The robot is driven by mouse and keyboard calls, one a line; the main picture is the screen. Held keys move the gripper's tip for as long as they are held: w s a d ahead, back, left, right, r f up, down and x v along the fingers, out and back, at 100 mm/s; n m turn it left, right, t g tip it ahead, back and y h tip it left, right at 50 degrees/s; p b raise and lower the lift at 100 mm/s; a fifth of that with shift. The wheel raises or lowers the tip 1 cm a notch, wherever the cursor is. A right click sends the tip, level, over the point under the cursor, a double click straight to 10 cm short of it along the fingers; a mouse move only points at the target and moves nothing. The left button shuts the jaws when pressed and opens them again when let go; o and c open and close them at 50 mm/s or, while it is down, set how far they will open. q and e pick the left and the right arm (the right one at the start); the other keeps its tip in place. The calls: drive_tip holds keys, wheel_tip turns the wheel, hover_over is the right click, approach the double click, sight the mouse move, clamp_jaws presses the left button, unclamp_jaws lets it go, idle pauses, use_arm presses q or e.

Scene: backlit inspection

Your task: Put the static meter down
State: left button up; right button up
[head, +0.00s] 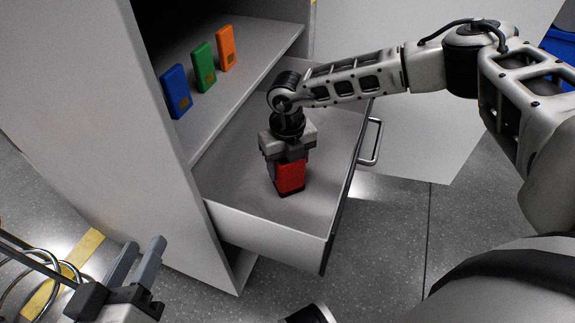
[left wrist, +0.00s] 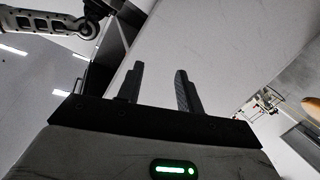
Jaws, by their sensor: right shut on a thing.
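The static meter is most likely the red box-shaped device (head: 290,177), though no label on it can be read. It is upright at the open drawer (head: 270,222), its dark lower end at or just above the drawer floor; I cannot tell if it touches. My right gripper (head: 288,160) points down from above and is shut on its upper part, hiding the top. My left gripper (head: 140,262) is open and empty at the lower left, outside the cabinet. Its two fingers also show apart in the left wrist view (left wrist: 160,88).
Blue (head: 176,91), green (head: 203,67) and orange (head: 226,49) devices stand in a row on the cabinet shelf (head: 250,62) above the drawer. The drawer floor around the red device is clear. A drawer handle (head: 372,142) sticks out at the right.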

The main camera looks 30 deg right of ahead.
drive_tip(key=shift+f, duration=0.15)
drive_tip(key=o, duration=1.1)
wheel_tip(320, 180, up, 5)
drive_tip(key=shift+f+p, duration=0.15)
drive_tip(key=shift+p, duration=0.7)
use_arm(q)
drive_tip(key=shift+s+a+f+m+g+y+p, duration=0.3)
drive_tip(key=shift+a+f+m+g+y+p, duration=0.3)
drive_tip(key=shift+p, duration=0.4)
use_arm(e)
wheel_tip(320, 180, up, 8)
drive_tip(key=shift+f, duration=0.15)
